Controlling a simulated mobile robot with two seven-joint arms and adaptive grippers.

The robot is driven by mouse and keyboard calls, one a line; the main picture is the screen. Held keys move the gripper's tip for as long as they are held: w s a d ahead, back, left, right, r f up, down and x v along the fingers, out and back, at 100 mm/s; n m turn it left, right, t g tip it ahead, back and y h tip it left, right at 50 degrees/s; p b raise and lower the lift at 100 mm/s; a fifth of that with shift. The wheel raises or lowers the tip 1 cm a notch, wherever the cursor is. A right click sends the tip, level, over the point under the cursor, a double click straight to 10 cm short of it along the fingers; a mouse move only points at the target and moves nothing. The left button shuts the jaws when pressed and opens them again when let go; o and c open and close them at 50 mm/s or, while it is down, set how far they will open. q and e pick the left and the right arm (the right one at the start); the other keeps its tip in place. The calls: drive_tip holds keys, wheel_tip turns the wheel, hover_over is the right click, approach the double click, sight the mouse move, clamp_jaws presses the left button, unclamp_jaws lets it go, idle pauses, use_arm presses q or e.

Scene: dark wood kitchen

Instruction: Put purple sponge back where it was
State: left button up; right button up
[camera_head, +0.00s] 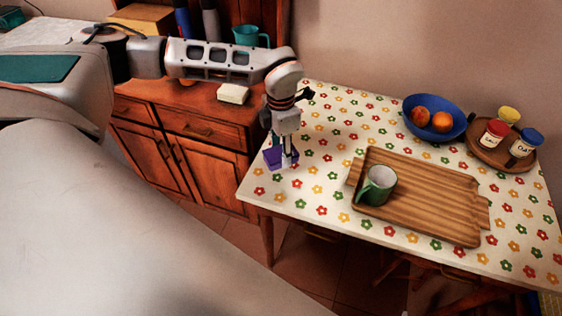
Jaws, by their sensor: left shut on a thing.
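The purple sponge (273,158) is at the left end of the flower-patterned table (322,210). My left gripper (287,157) points down and is shut on the sponge. I cannot tell whether the sponge touches the table top or hangs a little above it. Part of the sponge is hidden behind the gripper fingers. My right gripper is not in view.
A wooden tray (430,207) holds a green mug (376,186). A blue bowl (434,117) with fruit and a round wooden tray (515,160) with jars stand behind. A wooden cabinet (203,124) at left carries a pale block (233,94) and a teal cup (250,36).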

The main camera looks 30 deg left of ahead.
sight(281, 171)
use_arm(q)
drive_tip(key=shift+f, duration=2.35)
drive_tip(key=shift+f, duration=0.2)
drive_tip(key=o, duration=1.1)
drive_tip(key=shift+c, duration=0.2)
wheel_tip(281, 171, up, 12)
drive_tip(key=shift+r, duration=0.2)
drive_tip(key=shift+s, duration=0.15)
